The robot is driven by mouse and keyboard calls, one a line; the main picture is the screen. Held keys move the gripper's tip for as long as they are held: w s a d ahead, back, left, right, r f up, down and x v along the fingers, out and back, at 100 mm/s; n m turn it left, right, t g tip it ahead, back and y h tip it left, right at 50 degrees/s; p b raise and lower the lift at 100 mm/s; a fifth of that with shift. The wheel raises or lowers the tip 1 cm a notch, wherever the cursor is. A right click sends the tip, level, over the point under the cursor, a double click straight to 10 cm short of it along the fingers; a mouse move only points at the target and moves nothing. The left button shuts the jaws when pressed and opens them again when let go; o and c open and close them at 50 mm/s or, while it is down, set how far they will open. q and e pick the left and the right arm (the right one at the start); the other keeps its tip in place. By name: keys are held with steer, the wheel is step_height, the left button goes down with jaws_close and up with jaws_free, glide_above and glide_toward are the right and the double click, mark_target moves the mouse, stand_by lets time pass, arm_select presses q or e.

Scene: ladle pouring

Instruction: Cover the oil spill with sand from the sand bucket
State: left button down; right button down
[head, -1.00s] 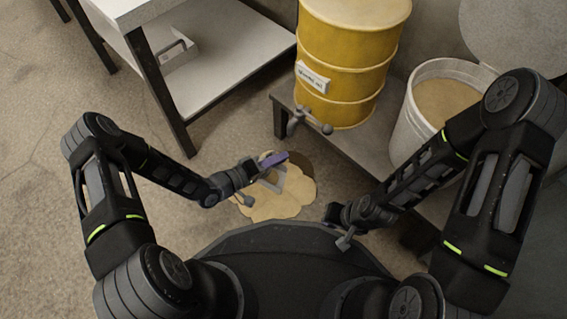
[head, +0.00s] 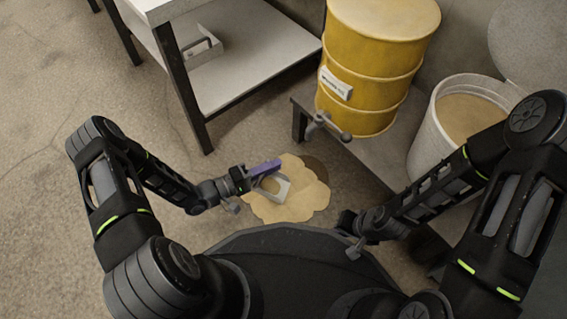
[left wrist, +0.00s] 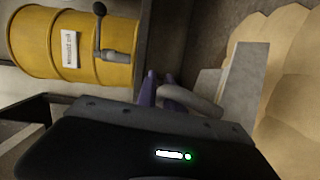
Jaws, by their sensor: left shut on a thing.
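A pale tan patch of sand (head: 305,205) lies on the floor in front of me. A dark oil patch (head: 317,166) shows along its far edge. My left gripper (head: 265,170), with purple fingers, is shut on the handle of a grey metal scoop (head: 283,191) over the sand patch. The scoop also shows in the left wrist view (left wrist: 244,85); tan shows within its outline, but I cannot tell whether it holds sand. The white sand bucket (head: 425,135) with tan sand stands at the right. My right gripper (head: 352,230) is low beside the sand patch; its jaws are unclear.
A yellow oil drum (head: 375,65) with a tap (head: 325,126) stands on a low grey bench (head: 365,158) behind the spill. A shelved table (head: 245,60) holding a grey tray-like item (head: 203,48) stands at the back left. The left floor is clear.

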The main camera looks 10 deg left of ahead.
arm_select(q)
steer(key=shift+n+t+h, duration=0.4)
steer(key=shift+n, duration=0.3)
steer(key=shift+s+a+r, duration=0.2)
steer(key=shift+s+a, duration=0.35)
steer(key=shift+a, duration=0.35)
steer(key=shift+s+a+r, duration=0.15)
steer(key=shift+s+a, duration=0.35)
steer(key=shift+a, duration=0.4)
steer(key=w+a+r+n+t+y+p, duration=0.1)
steer(key=w+a+r+n+t+y, duration=0.1)
steer(key=w+r, duration=0.7)
steer(key=w+a+r+n+t+y+p, duration=0.25)
steer(key=w+r, duration=0.25)
steer(key=r, duration=0.8)
step_height(320, 180, up, 19)
steer(key=d+n+t+y+p, duration=0.1)
steer(key=n+y, duration=0.1)
steer(key=y, duration=0.2)
steer(key=shift+t+y, duration=0.25)
